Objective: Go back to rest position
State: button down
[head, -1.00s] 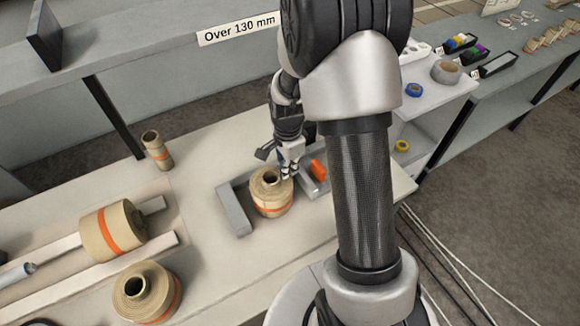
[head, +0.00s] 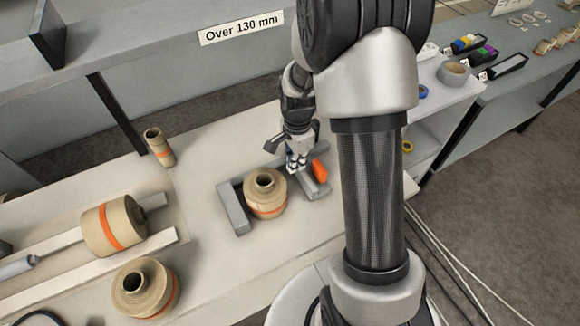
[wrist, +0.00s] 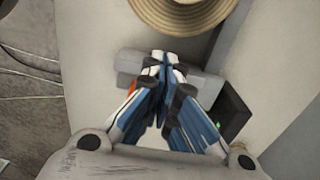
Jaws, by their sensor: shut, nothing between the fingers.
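My gripper (head: 297,168) is shut and empty, just right of and above a kraft roll (head: 265,194) with an orange band. That roll stands upright between the grey jaws of a caliper-like gauge (head: 234,208), which has an orange part (head: 320,171) on its right side. In the wrist view, my gripper's fingers (wrist: 163,62) meet at their tips over a grey bar of the gauge (wrist: 205,85). The edge of the kraft roll (wrist: 185,12) shows at the top of that view.
A banded roll (head: 113,226) lies on a shaft at the left, with another roll (head: 145,289) in front. A slim roll (head: 159,147) stands behind. A shelf labelled "Over 130 mm" (head: 241,28) is at the back. Side shelves hold tapes (head: 453,73) at right.

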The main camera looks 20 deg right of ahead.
notch_tip(320, 180, up, 9)
jog(key=p, duration=0.1)
jog(key=shift+a+f+p, duration=0.15)
jog(key=shift+a+p, duration=0.2)
